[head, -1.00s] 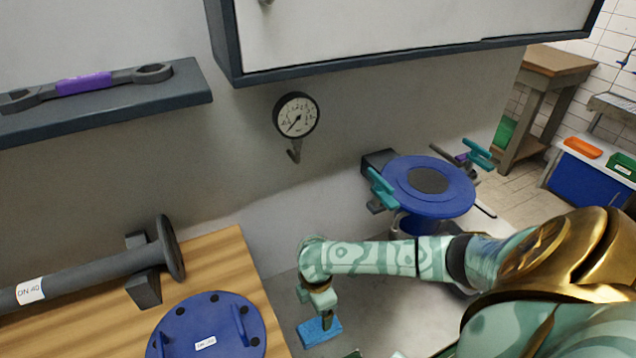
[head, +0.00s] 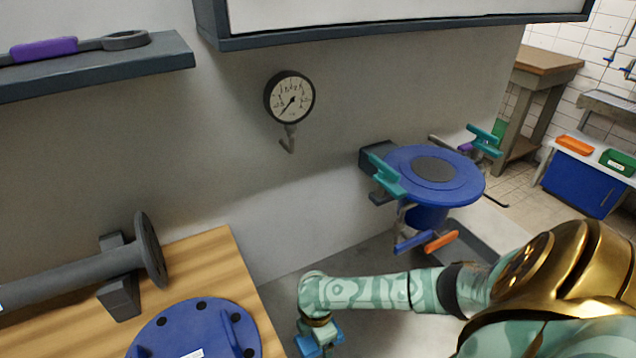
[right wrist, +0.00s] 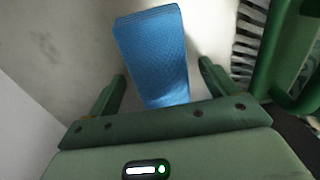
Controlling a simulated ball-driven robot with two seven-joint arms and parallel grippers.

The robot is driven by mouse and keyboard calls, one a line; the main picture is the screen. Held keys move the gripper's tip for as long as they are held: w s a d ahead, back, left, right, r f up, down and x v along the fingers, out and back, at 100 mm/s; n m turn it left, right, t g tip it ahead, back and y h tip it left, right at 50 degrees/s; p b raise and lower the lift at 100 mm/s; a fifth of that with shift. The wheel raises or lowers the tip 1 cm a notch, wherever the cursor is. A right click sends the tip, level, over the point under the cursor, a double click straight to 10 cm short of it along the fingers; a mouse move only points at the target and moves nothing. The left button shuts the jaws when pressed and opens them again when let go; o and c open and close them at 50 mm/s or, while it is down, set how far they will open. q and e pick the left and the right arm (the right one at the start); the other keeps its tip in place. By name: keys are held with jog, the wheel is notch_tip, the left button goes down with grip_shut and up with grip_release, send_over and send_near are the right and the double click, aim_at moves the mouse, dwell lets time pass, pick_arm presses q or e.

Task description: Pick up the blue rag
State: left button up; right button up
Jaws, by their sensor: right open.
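The blue rag (right wrist: 152,50) shows in the right wrist view as a folded, textured strip. Its near end lies between the two fingers of my right gripper (right wrist: 162,88) in the picture, and neither finger visibly touches it. My right gripper is open. In the head view the right gripper (head: 319,340) points down at the bottom edge, and it partly hides the blue rag (head: 306,346). I cannot tell how far the fingertips are above the surface under the rag. My left gripper is not in view.
A wooden bench (head: 206,262) with a grey pipe (head: 70,276) and a blue flange (head: 196,335) stands left of the gripper. A blue capped pipe stub (head: 434,173) with clamps stands behind the arm. In the wrist view, green framing (right wrist: 262,45) is close on the right.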

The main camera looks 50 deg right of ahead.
jog(key=c, duration=1.1)
jog(key=shift+o, duration=0.2)
jog(key=shift+r, duration=0.15)
notch_tip(320, 180, up, 10)
jog(key=p, duration=0.5)
jog(key=shift+p, duration=0.3)
jog(key=shift+o, duration=0.9)
jog(key=shift+c, duration=0.5)
jog(key=shift+s, duration=0.1)
